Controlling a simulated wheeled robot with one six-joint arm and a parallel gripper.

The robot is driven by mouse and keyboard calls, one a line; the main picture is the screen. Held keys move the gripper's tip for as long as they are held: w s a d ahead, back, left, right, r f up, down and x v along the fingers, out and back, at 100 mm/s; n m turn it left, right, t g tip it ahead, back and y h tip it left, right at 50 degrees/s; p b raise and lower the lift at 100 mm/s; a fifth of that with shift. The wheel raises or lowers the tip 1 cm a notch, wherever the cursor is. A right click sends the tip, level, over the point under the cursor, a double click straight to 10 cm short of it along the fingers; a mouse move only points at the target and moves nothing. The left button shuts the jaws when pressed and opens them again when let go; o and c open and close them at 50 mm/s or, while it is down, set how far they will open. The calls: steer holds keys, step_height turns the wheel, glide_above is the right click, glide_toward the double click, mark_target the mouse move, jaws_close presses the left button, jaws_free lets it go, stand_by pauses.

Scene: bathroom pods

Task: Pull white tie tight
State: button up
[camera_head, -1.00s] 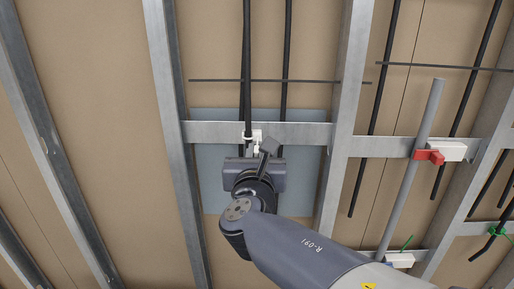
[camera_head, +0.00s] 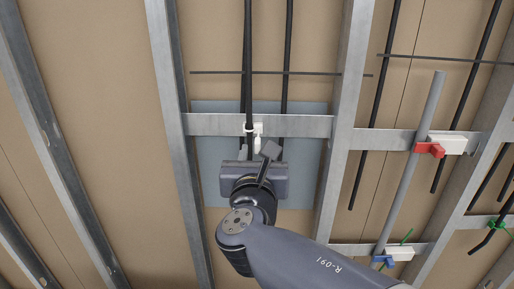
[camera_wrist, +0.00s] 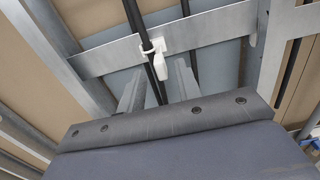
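The white tie (camera_head: 250,128) is looped around a black pipe (camera_head: 248,60) at the metal crossbar, with its white tail (camera_head: 257,138) hanging just right of the pipe. In the wrist view the tie (camera_wrist: 154,46) shows its loop and a wider tail (camera_wrist: 160,67) hanging down. My gripper (camera_wrist: 158,84) is open. Its two grey fingers stand apart, one to each side of the tail's line, and look empty. I cannot tell how close the fingertips are to the tail.
The crossbar (camera_head: 300,126) runs between two metal studs, with a grey-blue panel (camera_head: 215,165) behind. A second black pipe (camera_head: 287,60) is close on the right. Further right are a grey pipe (camera_head: 408,170), a red clip (camera_head: 430,150) and a blue clip (camera_head: 383,261).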

mark_target(257, 148)
steer(key=s, duration=0.7)
steer(key=shift+a, duration=0.15)
steer(key=w, duration=1.2)
steer(key=shift+w+d, duration=0.1)
steer(key=shift+d, duration=0.1)
